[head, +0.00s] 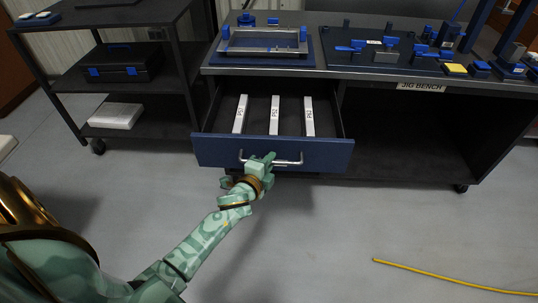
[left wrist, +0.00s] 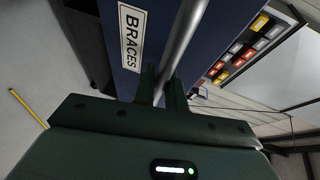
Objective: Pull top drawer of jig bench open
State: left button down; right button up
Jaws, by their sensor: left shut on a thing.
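The jig bench (head: 390,77) stands ahead, with its name label under the top's front edge. Its blue-fronted top drawer (head: 215,150) is pulled out, showing a dark inside. Three pale labelled bars (head: 275,115) lie in it. My left gripper (head: 262,160) is at the silver bar handle (head: 290,162) on the drawer front. In the left wrist view the fingers (left wrist: 160,88) are shut on the handle (left wrist: 183,35), beside a BRACES label (left wrist: 131,38) on the blue front. The gripper hides part of the handle in the head view. My right gripper is out of view.
A dark shelf cart (head: 130,75) stands left of the bench, with a black case (head: 122,65) on it. A metal frame (head: 262,42) and blue fixtures lie on the bench top. A yellow cable (head: 450,280) lies on the floor at right. Floor before the drawer is clear.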

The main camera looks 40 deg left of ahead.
pick_arm(q)
jog(key=shift+s+d, duration=0.5)
jog(key=shift+s, duration=0.4)
jog(key=c, duration=1.5)
grip_release()
jog(key=shift+o, duration=0.2)
jog(key=shift+w, duration=0.1)
